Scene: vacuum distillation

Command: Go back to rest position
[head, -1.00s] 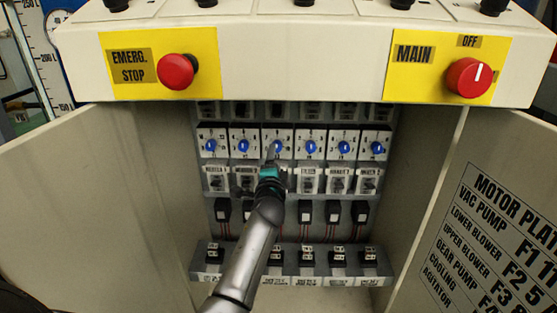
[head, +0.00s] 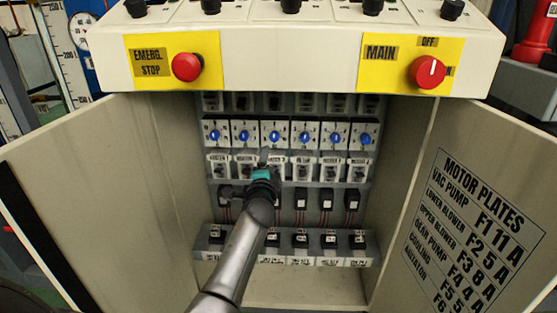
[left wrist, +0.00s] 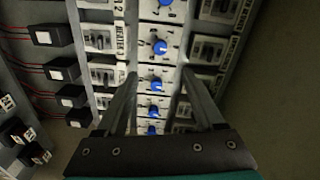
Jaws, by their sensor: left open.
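My left gripper (head: 266,160) is inside the open control cabinet (head: 173,150), in front of the rows of switches. In the left wrist view its two fingers (left wrist: 158,85) are spread apart with nothing between them. Beyond the fingers is a row of blue knobs (left wrist: 159,47) on white plates, and the knobs also show in the head view (head: 305,138). The fingertips appear just below that row in the head view. My right gripper is not in view.
Cabinet doors stand open at left (head: 90,180) and right (head: 470,215). The overhanging panel above carries a red emergency stop button (head: 187,67) and a red main switch (head: 427,72). Black relays (head: 300,198) sit below the switches.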

